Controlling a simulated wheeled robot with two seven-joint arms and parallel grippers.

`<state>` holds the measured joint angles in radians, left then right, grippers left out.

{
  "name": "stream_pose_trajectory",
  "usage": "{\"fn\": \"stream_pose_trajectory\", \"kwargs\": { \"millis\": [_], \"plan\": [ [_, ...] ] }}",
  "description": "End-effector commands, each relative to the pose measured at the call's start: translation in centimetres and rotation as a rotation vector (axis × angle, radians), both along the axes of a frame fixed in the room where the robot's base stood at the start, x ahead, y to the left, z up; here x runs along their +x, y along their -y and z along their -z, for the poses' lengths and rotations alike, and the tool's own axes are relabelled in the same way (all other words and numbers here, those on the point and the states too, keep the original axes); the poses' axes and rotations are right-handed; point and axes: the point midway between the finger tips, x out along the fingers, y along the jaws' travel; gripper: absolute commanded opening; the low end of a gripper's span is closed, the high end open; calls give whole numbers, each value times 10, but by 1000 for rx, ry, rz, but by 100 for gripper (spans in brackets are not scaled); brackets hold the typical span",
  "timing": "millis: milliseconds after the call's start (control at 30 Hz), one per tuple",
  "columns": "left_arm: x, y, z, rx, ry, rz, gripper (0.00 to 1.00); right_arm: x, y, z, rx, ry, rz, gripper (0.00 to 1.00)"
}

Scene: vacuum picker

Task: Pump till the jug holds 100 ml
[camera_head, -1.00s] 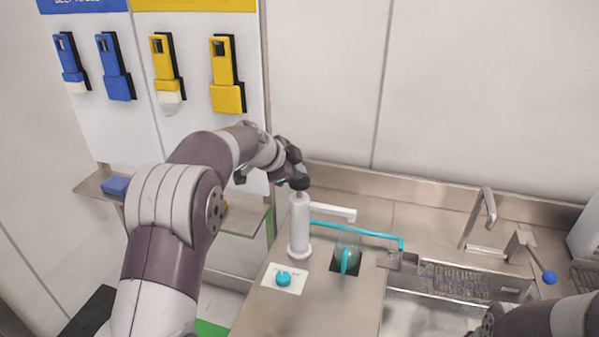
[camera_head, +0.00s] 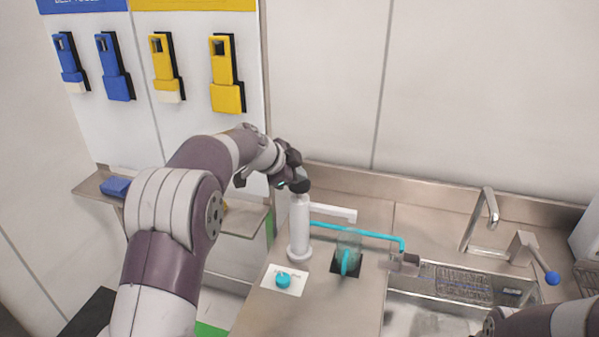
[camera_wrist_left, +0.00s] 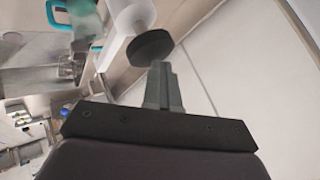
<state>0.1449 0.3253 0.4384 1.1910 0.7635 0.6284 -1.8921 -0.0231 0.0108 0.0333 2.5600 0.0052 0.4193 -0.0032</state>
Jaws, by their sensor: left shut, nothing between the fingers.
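The white upright pump (camera_head: 299,228) stands on the steel counter, with a dark knob on top and a white spout (camera_head: 335,213) pointing right. The knob also shows in the left wrist view (camera_wrist_left: 153,47). The clear jug (camera_head: 348,242) with a teal handle stands on a dark square right of the pump, below the spout. Its water level is too small to read. My left gripper (camera_head: 297,184) is shut and empty at the pump's top, against or just over the knob; its fingers show in the wrist view (camera_wrist_left: 160,85).
A teal bar (camera_head: 365,231) runs behind the jug. A white card with a teal knob (camera_head: 283,280) lies in front of the pump. The sink (camera_head: 450,300) with its tap (camera_head: 485,210) is to the right. A wall board with blue and yellow tools hangs back left.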

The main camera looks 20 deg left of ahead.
Motion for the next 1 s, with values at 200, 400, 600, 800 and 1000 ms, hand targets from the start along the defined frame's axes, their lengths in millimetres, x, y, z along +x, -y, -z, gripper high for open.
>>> {"fn": "stream_pose_trajectory", "kwargs": {
  "millis": [200, 400, 600, 800, 1000],
  "plan": [
    [-1, 0, 5, 0, -5, 1, 0, 0, 0, 4, 0, 0, 0, 100],
    [-1, 0, 7, 0, -5, 1, 0, 0, 0, 6, 0, 0, 0, 100],
    [-1, 0, 7, 0, -5, 1, 0, 0, 0, 6, 0, 0, 0, 100],
    [-1, 0, 4, -1, -5, 1, 0, 0, 0, 4, 0, 0, 0, 100],
    [0, 0, -8, -1, -4, 1, 0, 0, 0, -2, 0, 0, 0, 100]
  ]
}}
